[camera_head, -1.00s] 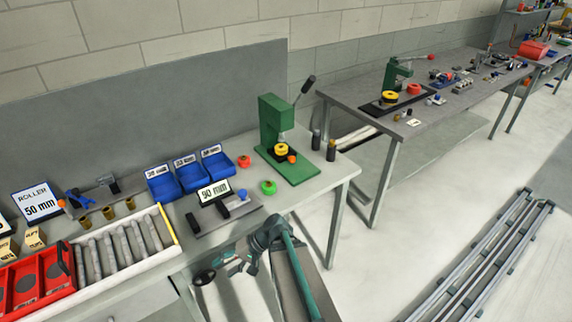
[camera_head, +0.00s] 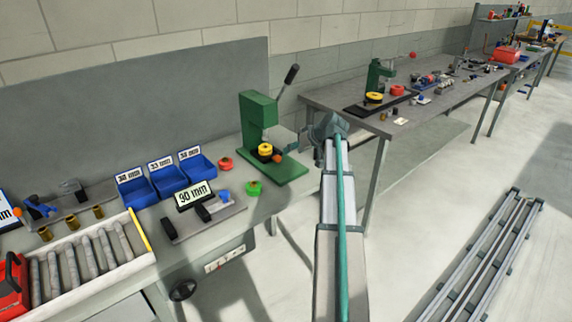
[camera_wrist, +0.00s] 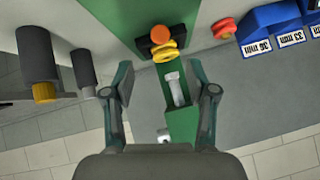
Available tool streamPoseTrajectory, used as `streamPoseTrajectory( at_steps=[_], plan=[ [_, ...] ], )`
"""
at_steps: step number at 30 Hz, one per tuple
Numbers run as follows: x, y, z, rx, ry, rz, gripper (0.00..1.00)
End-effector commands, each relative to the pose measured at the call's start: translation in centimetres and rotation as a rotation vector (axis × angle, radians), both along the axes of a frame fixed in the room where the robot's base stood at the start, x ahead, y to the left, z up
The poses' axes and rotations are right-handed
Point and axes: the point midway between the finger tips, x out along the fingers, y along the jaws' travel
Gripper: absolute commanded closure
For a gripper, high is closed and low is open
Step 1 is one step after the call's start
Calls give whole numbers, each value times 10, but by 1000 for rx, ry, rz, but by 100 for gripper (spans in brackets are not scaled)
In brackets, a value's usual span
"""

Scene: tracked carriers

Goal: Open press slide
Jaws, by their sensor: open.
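The green press (camera_head: 252,115) stands on the near table with its black-handled lever raised. A yellow ring (camera_head: 265,149) sits low at its front, with an orange knob (camera_head: 277,158) beside it. My gripper (camera_head: 302,140) is just right of the press, above its green base, apparently pointing toward it. In the wrist view, which looks upside down, my gripper (camera_wrist: 160,78) is open and empty. The orange knob (camera_wrist: 160,34) and yellow ring (camera_wrist: 165,52) lie beyond the fingertips. A grey bolt-like part (camera_wrist: 177,88) shows between the fingers. I cannot make out the slide's position.
Two dark cylinders (camera_wrist: 37,55) (camera_wrist: 84,69) stand beside the press. Blue bins (camera_head: 165,178) stand further left. A second table (camera_head: 330,98) is at the back right.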

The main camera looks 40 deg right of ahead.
Motion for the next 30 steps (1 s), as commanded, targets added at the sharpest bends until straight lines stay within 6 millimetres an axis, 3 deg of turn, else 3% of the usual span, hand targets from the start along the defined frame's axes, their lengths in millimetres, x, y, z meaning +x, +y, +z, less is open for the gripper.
streamPoseTrajectory(
  at_steps=[5, 18, 30],
  plan=[
    [12, 1, -9, -3, 1, 1, 43],
    [63, 10, -57, -2, 1, 1, 43],
    [76, 14, -72, -2, 0, 1, 43]
  ],
)
